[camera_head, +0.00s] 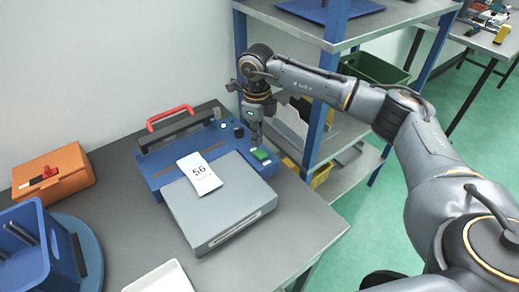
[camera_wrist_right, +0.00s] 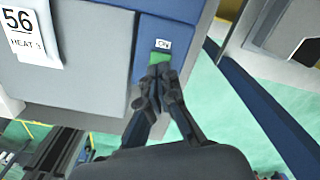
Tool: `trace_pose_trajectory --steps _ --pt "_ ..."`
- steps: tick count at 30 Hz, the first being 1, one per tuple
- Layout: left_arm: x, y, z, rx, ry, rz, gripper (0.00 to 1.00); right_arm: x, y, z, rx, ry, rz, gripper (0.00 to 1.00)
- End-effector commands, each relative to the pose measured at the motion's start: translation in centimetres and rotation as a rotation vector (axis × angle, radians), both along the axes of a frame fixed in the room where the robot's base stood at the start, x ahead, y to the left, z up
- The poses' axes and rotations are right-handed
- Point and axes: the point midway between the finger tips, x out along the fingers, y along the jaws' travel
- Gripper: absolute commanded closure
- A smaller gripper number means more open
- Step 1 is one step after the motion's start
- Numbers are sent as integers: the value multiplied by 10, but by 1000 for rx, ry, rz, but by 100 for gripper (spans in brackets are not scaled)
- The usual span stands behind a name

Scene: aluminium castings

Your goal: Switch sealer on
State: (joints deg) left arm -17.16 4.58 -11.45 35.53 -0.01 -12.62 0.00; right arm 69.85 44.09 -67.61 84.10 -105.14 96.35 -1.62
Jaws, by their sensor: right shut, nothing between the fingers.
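The sealer (camera_head: 148,165) is a blue machine with a red handle (camera_head: 169,117) and a grey plate (camera_head: 225,212), standing on the grey table. A green switch (camera_head: 262,155) sits at its right side; the right wrist view shows it too (camera_wrist_right: 154,58), beside a small label reading "ON". My right gripper (camera_head: 256,141) is shut and empty, pointing down at the switch. In the right wrist view its fingertips (camera_wrist_right: 160,73) overlap the lower part of the green switch; I cannot tell whether they touch it. My left gripper is not in view.
A white card (camera_head: 199,174) reading "56" lies on the sealer. An orange box (camera_head: 53,178) and a blue bin (camera_head: 28,250) stand at left, a white tray (camera_head: 160,280) at front. A blue-framed shelf (camera_head: 320,110) rises close behind my right arm. The table's front right is clear.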

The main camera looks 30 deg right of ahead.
Motion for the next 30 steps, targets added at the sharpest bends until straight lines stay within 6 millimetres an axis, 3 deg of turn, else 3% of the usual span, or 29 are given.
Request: trace_pose_trajectory --steps 14,30 --pt "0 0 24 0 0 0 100 0 0 40 0 -1 -1 100" --pt "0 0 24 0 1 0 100 0 0 42 1 -1 0 100"
